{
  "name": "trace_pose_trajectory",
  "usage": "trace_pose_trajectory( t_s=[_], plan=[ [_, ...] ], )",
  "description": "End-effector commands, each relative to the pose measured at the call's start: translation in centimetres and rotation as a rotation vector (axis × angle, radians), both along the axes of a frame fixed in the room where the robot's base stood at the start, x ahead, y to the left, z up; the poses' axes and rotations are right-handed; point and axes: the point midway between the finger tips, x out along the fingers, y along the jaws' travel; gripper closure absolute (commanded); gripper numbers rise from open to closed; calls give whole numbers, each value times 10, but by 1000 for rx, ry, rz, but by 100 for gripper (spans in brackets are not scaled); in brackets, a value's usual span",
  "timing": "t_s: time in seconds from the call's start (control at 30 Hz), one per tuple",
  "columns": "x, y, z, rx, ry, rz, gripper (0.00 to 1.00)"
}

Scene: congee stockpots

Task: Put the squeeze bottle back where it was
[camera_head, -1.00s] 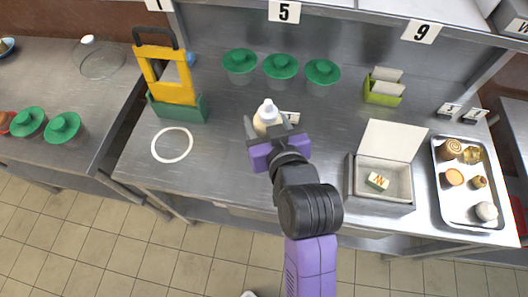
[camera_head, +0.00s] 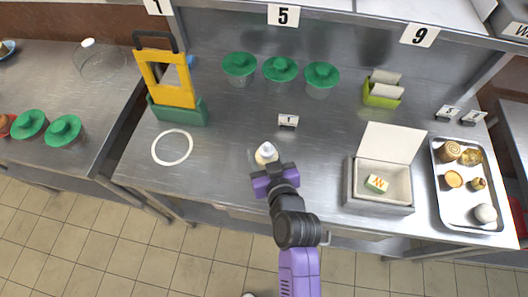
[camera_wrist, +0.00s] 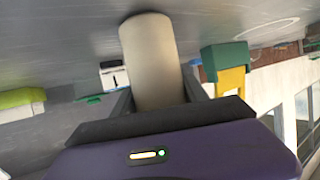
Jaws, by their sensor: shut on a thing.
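The squeeze bottle (camera_head: 265,153) is cream-white with a pale nozzle. It stands out in front of my gripper (camera_head: 272,170) near the front middle of the steel table. In the wrist view the bottle (camera_wrist: 152,62) is a pale cylinder between the two fingers of my gripper (camera_wrist: 158,98), which is shut on it. I cannot tell whether its base touches the table. A white ring mark (camera_head: 172,147) lies empty on the table at the left.
A yellow and green stand (camera_head: 178,110) is behind the ring. Several green-lidded pots (camera_head: 280,69) line the back. An open box (camera_head: 381,190) and a tray of food (camera_head: 463,205) stand at the right. The table between the ring and the bottle is clear.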

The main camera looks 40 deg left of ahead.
Motion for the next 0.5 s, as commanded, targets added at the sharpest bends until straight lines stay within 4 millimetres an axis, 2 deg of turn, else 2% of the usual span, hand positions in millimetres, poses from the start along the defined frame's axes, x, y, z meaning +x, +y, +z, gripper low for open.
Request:
trace_pose_trajectory(
  t_s=[0.3, 0.33, 0.4, 0.5],
  plan=[
    [0, 0, -3, 1, -2, -1, 68],
    [0, 0, -3, 1, -1, 0, 43],
    [0, 0, -2, 0, 0, 0, 29],
    [0, 0, -2, 0, 0, 0, 27]
  ],
)
